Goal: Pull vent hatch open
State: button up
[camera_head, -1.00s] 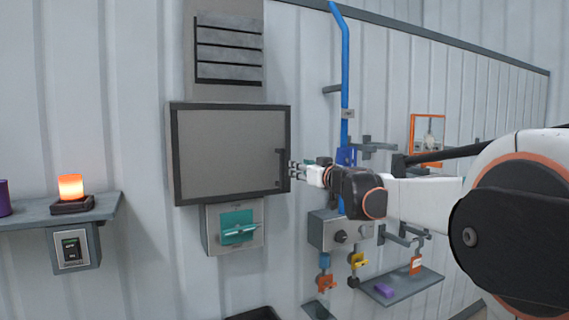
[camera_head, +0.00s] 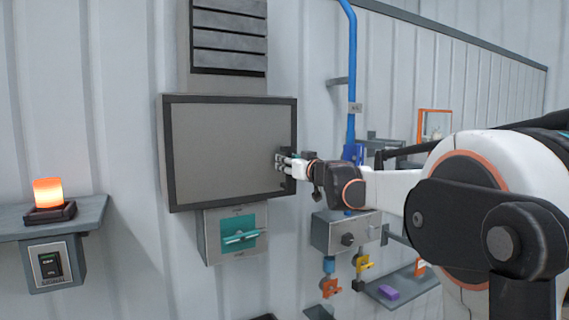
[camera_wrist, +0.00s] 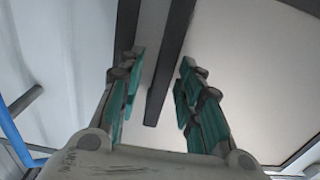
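The vent hatch (camera_head: 225,150) is a grey panel with a dark frame on the wall, and it looks closed. A slatted vent (camera_head: 229,40) is above it. The hatch's dark upright handle (camera_wrist: 168,75) shows in the wrist view, running between my fingers; in the head view it is mostly hidden behind them. My gripper (camera_head: 279,162) is at the right edge of the hatch. In the wrist view my gripper (camera_wrist: 162,60) is open, its two green-padded fingers on either side of the handle with gaps visible beside it.
A box with a teal switch (camera_head: 238,235) sits under the hatch. A blue pipe (camera_head: 352,80) runs up the wall to the right. A grey control box (camera_head: 340,232) is below my arm. A shelf (camera_head: 85,215) with a glowing orange lamp (camera_head: 48,192) is at left.

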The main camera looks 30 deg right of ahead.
jog(key=shift+s+r, duration=0.1)
jog(key=shift+s, duration=0.1)
jog(key=shift+c, duration=0.3)
jog(key=shift+w, duration=0.1)
grip_shut()
